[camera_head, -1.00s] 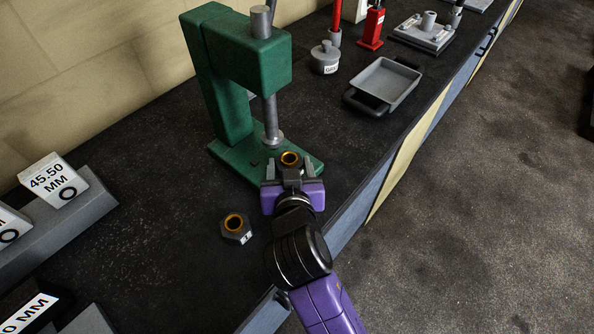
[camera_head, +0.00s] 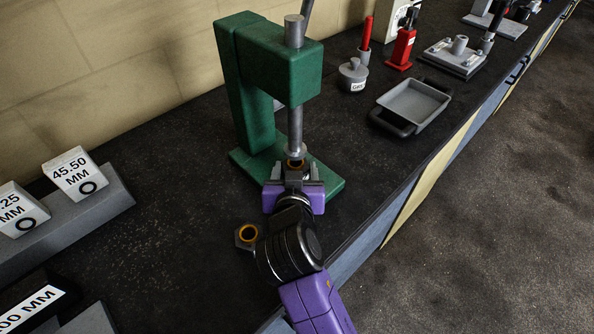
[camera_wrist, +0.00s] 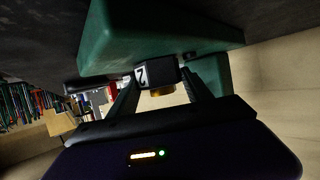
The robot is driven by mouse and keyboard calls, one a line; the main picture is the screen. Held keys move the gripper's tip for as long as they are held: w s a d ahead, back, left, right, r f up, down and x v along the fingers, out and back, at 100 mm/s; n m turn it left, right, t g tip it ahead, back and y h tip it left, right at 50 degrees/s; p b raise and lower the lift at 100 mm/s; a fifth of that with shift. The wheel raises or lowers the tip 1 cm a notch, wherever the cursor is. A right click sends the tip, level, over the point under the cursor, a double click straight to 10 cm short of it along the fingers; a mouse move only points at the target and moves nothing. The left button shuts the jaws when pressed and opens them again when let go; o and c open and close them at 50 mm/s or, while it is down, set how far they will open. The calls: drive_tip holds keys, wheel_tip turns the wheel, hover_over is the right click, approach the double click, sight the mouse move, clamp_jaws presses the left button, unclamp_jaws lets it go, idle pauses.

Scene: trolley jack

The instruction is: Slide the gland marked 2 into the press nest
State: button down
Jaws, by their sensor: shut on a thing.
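The gland marked 2 (camera_wrist: 158,76) is a dark hexagonal body with a white label and a brass-coloured ring. In the head view the gland's ring (camera_head: 295,163) shows just below the tip of the steel ram (camera_head: 296,140). The press nest is hidden behind my gripper and the gland, so I cannot tell whether the gland touches it.
Another gland (camera_head: 247,235) with a brass-coloured ring stands on the dark bench left of my arm, partly covered by it. Grey blocks with size labels (camera_head: 78,175) are at the left. A grey tray (camera_head: 412,103) and a lidded pot (camera_head: 353,75) stand right of the press.

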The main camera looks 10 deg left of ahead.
drive_tip(key=shift+r, duration=0.1)
drive_tip(key=c, duration=0.6)
unclamp_jaws()
drive_tip(key=shift+o, duration=1.1)
drive_tip(key=shift+f, duration=0.2)
